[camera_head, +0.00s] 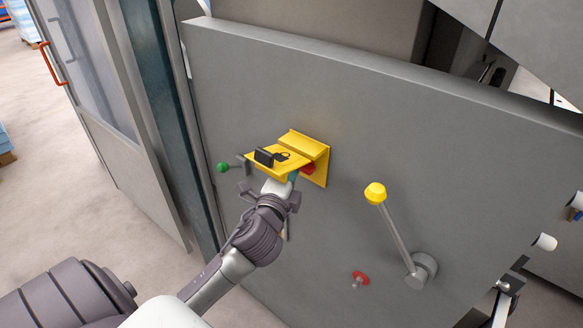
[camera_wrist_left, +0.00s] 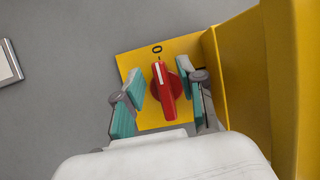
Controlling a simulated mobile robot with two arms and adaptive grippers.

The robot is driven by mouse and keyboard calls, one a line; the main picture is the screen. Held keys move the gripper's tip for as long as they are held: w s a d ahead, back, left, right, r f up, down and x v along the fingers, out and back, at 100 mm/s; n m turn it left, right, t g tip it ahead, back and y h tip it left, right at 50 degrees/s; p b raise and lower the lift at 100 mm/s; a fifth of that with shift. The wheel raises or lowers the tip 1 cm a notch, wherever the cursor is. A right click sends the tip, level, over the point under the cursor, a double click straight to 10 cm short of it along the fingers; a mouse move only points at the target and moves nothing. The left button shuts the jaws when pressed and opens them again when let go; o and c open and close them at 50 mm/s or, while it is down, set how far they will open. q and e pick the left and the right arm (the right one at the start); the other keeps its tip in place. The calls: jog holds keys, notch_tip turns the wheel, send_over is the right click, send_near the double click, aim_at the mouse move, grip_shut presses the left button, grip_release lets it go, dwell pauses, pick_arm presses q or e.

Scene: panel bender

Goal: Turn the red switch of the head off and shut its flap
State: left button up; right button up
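The red switch (camera_wrist_left: 166,90) sits on a yellow plate (camera_wrist_left: 185,48) on the grey panel. In the wrist view its white-lined handle points up, close to the 0 mark. In the head view, part of the switch (camera_head: 308,169) shows under the raised yellow flap (camera_head: 272,163), which juts out from the panel. My left gripper (camera_wrist_left: 162,88) is open, with one teal finger on each side of the handle and visible gaps between. In the head view, my left gripper (camera_head: 291,178) is just under the flap and partly hidden by it. My right gripper is not in view.
A black padlock (camera_head: 265,157) lies on the flap. A green-knobbed lever (camera_head: 223,168) is left of it. A yellow-knobbed lever (camera_head: 396,235) and a small red knob (camera_head: 360,277) are on the panel to the right. Open floor (camera_head: 105,215) lies at the left.

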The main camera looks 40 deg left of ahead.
pick_arm(q)
jog(key=v, duration=1.2)
jog(key=shift+r, duration=0.1)
